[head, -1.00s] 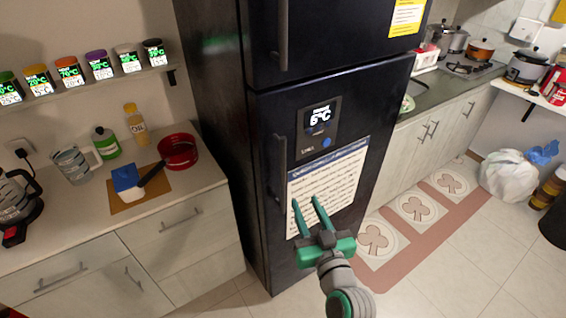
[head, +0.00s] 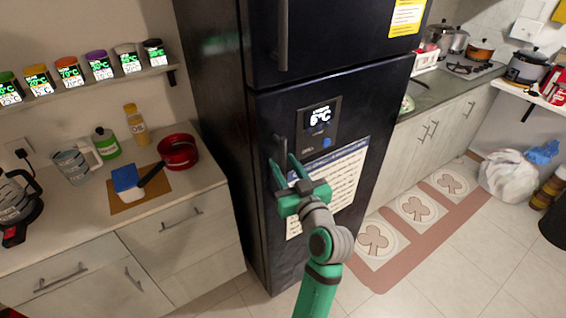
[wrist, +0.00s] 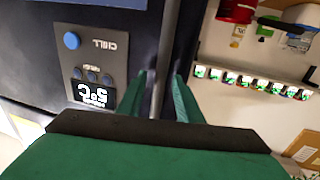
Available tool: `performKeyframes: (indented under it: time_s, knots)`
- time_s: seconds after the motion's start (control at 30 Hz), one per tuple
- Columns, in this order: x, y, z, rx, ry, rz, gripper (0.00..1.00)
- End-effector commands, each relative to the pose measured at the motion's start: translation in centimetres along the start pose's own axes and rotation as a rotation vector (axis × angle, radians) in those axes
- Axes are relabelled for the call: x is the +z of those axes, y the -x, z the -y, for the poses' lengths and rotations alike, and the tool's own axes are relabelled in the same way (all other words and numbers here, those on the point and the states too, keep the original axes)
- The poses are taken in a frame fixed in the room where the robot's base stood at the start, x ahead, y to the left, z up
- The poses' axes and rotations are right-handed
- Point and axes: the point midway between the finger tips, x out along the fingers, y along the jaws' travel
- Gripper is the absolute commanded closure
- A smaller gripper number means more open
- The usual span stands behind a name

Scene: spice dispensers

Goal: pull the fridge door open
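The dark fridge (head: 215,120) stands in the middle of the head view. Its lower door (head: 375,115) is closed and carries a display panel (head: 318,122) and a paper sheet. The door's vertical grey handle (head: 277,144) is near its left edge, partly hidden by my gripper. My gripper (head: 282,160) is at the handle with its green fingers apart. In the wrist view, the handle bar (wrist: 163,70) runs between the two fingers of my gripper (wrist: 158,76), with gaps showing on both sides.
A counter with drawers (head: 195,187) stands left of the fridge, with a red pot (head: 178,152) and bottles on it. A spice shelf (head: 110,76) hangs above. Floor to the right has a patterned mat (head: 384,262).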

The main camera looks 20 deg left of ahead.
Motion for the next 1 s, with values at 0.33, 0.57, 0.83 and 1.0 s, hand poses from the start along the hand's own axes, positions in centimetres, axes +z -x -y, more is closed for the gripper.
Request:
performKeyframes:
  time_s: [0.33,0.57,0.83,1.0]
  knots:
    - [0.01,-1.31,-0.02,0.001,0.001,0.001,0.68]
    - [0.01,-1.28,-0.02,0.001,0.001,0.0,0.91]
    - [0.01,-1.23,0.0,0.0,0.0,0.0,1.0]
    - [0.01,-0.75,-0.14,-0.006,0.0,0.0,1.0]
